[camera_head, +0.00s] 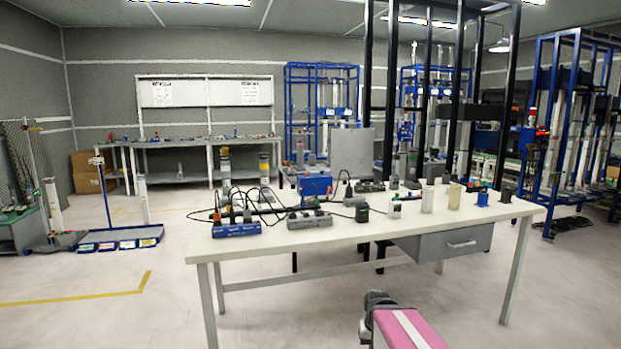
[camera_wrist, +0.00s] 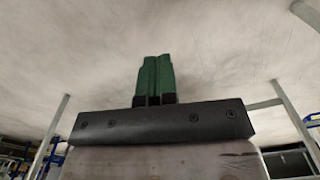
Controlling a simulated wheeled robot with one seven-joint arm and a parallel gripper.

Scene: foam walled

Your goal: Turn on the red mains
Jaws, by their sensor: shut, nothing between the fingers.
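A blue-sided power strip (camera_head: 237,228) with several dark plugs and cables lies at the left end of the white table. A second, greyer power strip (camera_head: 310,219) lies to its right. A small orange-red spot shows by the plugs, but I cannot tell if it is the red mains switch. My gripper's green fingers (camera_wrist: 155,78) show in the wrist view, pressed together and empty, with pale floor beyond them. No power strip shows in that view. In the head view the fingers cannot be made out.
Table legs show in the wrist view.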

